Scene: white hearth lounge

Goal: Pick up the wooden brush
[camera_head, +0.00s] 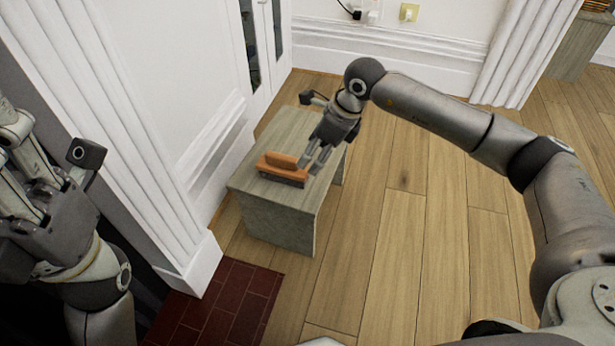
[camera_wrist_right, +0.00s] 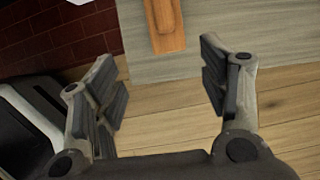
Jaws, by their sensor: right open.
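The wooden brush (camera_head: 283,163) lies on top of a small grey wooden table (camera_head: 277,215), with its orange-brown handle upward and a dark underside. In the right wrist view the brush (camera_wrist_right: 166,28) shows at the top, partly cut off. My right gripper (camera_head: 314,164) is open and empty over the table's right part, just right of the brush. In the right wrist view its fingers (camera_wrist_right: 160,68) are spread apart, with the brush beyond the gap between them. My left gripper (camera_head: 30,165) is at the far left, partly cut off, away from the table.
A white fluted pillar (camera_head: 130,130) and white wall panel stand left of the table. A white cabinet (camera_head: 262,55) with glass doors is behind it. Red brick flooring (camera_head: 222,305) lies in front. The wooden floor (camera_head: 405,220) to the right is clear.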

